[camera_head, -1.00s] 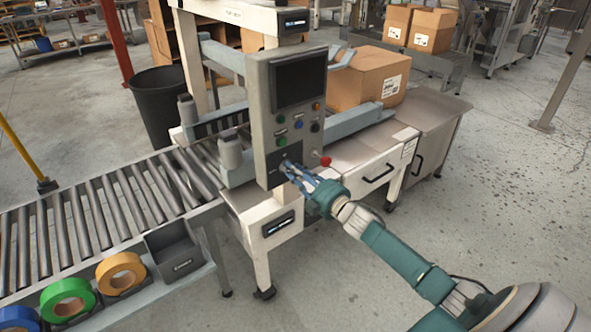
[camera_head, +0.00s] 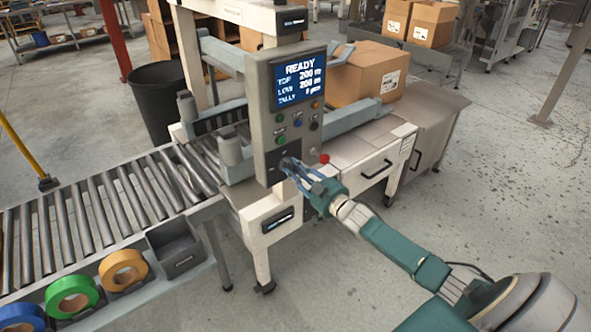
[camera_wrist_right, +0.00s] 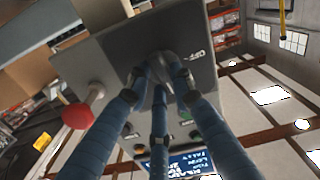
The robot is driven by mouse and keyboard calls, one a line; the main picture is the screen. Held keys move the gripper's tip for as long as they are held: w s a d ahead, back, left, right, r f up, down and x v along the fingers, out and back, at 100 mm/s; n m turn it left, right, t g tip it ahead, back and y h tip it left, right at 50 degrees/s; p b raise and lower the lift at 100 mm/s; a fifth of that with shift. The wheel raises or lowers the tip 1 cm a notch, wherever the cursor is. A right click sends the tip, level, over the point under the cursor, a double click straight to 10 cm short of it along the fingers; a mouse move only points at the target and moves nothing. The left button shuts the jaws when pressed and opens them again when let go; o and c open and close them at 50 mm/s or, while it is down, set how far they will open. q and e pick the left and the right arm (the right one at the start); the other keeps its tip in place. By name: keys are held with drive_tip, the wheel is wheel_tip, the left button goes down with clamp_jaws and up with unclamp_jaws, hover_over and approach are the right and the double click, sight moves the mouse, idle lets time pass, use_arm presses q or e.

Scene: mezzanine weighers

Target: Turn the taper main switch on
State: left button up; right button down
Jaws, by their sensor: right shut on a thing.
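The taper's grey control panel (camera_head: 290,115) stands beside the roller conveyor. Its screen (camera_head: 299,80) is lit and reads READY with several lines of text. The main switch sits low on the panel; in the right wrist view its grey knob (camera_wrist_right: 163,62) is between my fingers, with an OFF label beside it. My right gripper (camera_head: 290,165) is shut on this knob; its blue fingers also show in the right wrist view (camera_wrist_right: 160,85). The fingers partly hide the knob in the head view. My left gripper is not in view.
A red mushroom button (camera_head: 324,158) is close to my right gripper, and also shows in the right wrist view (camera_wrist_right: 78,116). A cardboard box (camera_head: 365,72) is on the taper bed. Tape rolls (camera_head: 72,297) hang at lower left. Open floor lies at right.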

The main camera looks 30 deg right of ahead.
drive_tip(key=shift+f+m, duration=0.1)
drive_tip(key=shift+m, duration=0.7)
drive_tip(key=c, duration=1.5)
unclamp_jaws()
drive_tip(key=shift+s, duration=0.15)
drive_tip(key=s, duration=0.8)
drive_tip(key=s+d, duration=0.1)
drive_tip(key=s, duration=0.2)
drive_tip(key=shift+s, duration=0.4)
drive_tip(key=shift+f, duration=0.1)
